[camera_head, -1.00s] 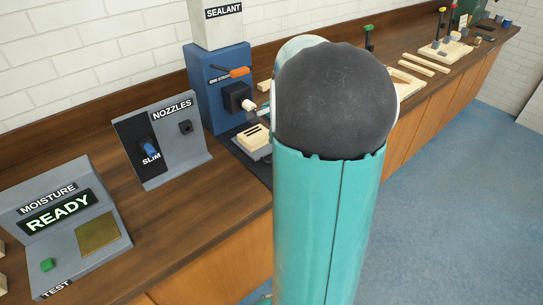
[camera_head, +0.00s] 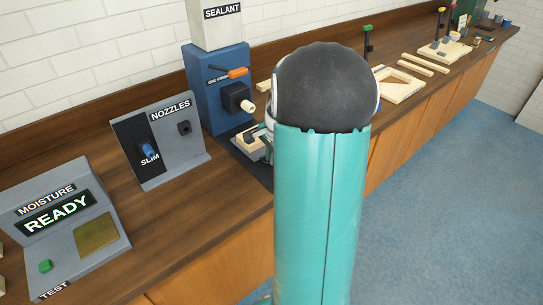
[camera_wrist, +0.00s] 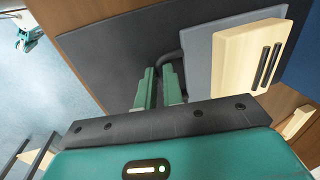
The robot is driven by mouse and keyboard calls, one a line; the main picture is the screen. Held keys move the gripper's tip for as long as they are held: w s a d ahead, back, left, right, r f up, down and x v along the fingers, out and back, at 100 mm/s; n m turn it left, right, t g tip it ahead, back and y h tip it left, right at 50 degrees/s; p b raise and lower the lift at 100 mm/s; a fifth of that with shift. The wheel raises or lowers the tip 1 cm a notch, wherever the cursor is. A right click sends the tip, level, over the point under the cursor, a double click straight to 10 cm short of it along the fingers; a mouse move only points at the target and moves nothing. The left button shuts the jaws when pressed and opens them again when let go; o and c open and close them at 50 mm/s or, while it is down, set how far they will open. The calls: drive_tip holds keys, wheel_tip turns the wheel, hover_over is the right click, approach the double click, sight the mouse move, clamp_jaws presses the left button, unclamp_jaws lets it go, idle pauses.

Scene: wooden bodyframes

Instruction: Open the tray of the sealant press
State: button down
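The sealant press (camera_head: 217,88) is a blue housing under a white column marked SEALANT, with an orange lever and a pale nozzle. Its grey tray (camera_wrist: 203,50) carries a pale wooden block (camera_wrist: 245,58) with two dark slots; the block shows partly in the head view (camera_head: 247,141). A dark looped handle (camera_wrist: 172,54) stands at the tray's near side. My gripper (camera_wrist: 160,72) has its two green fingers at this handle, with a narrow gap between them, and appears open around the bar. Finger contact with the bar cannot be made out. In the head view my arm hides part of the tray.
A NOZZLES panel (camera_head: 163,140) marked SLIM and a MOISTURE tester (camera_head: 65,232) reading READY stand left of the press. Wooden frame parts (camera_head: 400,88) lie farther right on the bench. A dark mat (camera_wrist: 110,45) surrounds the tray. Blue floor lies in front.

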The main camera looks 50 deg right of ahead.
drive_tip(key=s, duration=0.6)
drive_tip(key=s+a, duration=0.1)
drive_tip(key=s, duration=0.2)
drive_tip(key=shift+s, duration=0.35)
drive_tip(key=c, duration=1.8)
unclamp_jaws()
drive_tip(key=shift+r, duration=0.15)
wheel_tip(320, 180, up, 13)
drive_tip(key=s, duration=0.2)
drive_tip(key=shift+s+a+r, duration=0.2)
drive_tip(key=shift+s, duration=0.1)
drive_tip(key=shift+a, duration=0.1)
